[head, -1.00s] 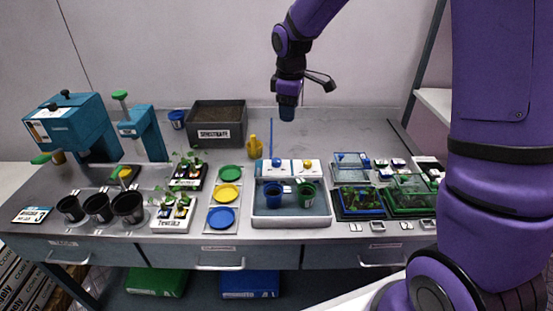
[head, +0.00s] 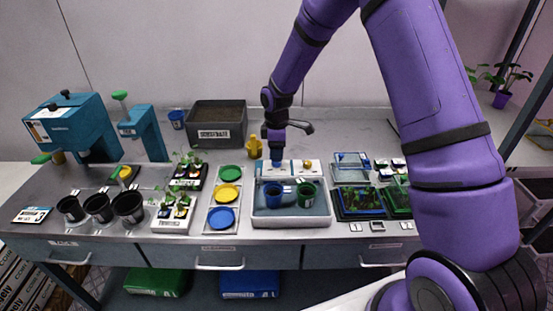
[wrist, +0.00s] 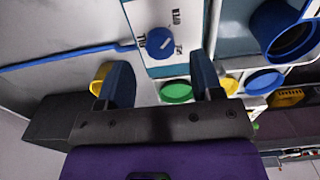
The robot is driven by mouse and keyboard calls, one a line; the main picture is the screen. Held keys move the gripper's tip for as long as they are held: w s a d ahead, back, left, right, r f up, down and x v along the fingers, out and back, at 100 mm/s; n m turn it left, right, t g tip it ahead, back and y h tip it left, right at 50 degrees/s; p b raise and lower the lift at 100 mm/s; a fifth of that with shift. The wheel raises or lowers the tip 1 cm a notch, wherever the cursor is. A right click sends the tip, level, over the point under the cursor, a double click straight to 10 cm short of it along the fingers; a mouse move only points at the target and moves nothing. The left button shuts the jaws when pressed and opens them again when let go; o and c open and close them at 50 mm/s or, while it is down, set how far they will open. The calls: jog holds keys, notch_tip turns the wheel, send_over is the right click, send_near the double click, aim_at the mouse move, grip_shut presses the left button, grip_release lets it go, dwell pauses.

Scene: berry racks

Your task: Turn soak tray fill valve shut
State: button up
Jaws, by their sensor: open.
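The soak tray (head: 290,222) stands on the bench with a blue cup (head: 277,196) and a green cup (head: 306,196) in it. A white panel along its back edge carries a round blue valve knob (wrist: 160,44), seen in the wrist view with a short white mark set slantwise and small labels around it. A yellow knob (head: 307,164) is on the right of the panel. My gripper (head: 277,158) points down over the panel's left part and hides the blue knob in the head view. In the wrist view my gripper (wrist: 162,72) is open, the knob beyond and between its fingers, apparently not gripped.
A yellow bottle-like object (head: 254,147) stands behind the tray, left of my gripper. A substrate bin (head: 217,125) is at the back. Coloured discs (head: 227,193) lie left of the tray. Planted trays (head: 357,203) are to the right.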

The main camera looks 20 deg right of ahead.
jog(key=shift+f, duration=1.95)
jog(key=c, duration=0.9)
